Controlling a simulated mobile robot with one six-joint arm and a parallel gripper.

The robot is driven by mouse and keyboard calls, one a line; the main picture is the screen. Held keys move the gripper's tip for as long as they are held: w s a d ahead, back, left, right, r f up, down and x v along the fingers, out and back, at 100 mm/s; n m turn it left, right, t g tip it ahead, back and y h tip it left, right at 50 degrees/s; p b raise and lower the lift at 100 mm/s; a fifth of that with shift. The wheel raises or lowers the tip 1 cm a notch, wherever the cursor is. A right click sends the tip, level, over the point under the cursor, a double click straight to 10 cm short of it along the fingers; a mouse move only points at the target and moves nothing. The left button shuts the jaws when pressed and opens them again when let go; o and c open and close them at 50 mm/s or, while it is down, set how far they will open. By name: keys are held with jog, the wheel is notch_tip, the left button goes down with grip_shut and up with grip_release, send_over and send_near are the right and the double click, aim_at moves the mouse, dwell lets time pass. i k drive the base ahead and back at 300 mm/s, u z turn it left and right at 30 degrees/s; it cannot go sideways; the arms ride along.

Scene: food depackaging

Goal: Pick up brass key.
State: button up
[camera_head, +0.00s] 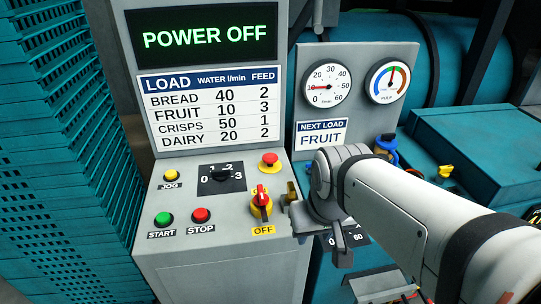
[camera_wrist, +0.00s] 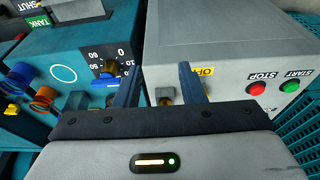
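The brass key (camera_head: 291,190) shows as a small brass piece at the right edge of the grey control panel, right of the red-and-yellow OFF switch (camera_head: 261,201). In the wrist view a small brass piece on a grey block, which looks like the key (camera_wrist: 164,94), sits between my fingers, nearer the palm than the tips. My gripper (camera_wrist: 158,67) is open, with its two dark blue fingers apart. In the head view my gripper is at the panel's right edge, just right of the key and partly hidden by my wrist. I cannot tell whether a finger touches the key.
The panel carries a red mushroom button (camera_head: 269,159), a start button (camera_head: 164,219), a stop button (camera_head: 201,215) and a selector (camera_head: 222,175). A gauge board (camera_head: 340,100) stands behind my wrist. A dial (camera_wrist: 103,70) and blue and orange fittings are left in the wrist view.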

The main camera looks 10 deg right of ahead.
aim_at(291, 189)
jog(key=u, duration=2.05)
jog(key=k, duration=1.15)
jog(key=z, duration=0.9)
jog(key=i, duration=0.95)
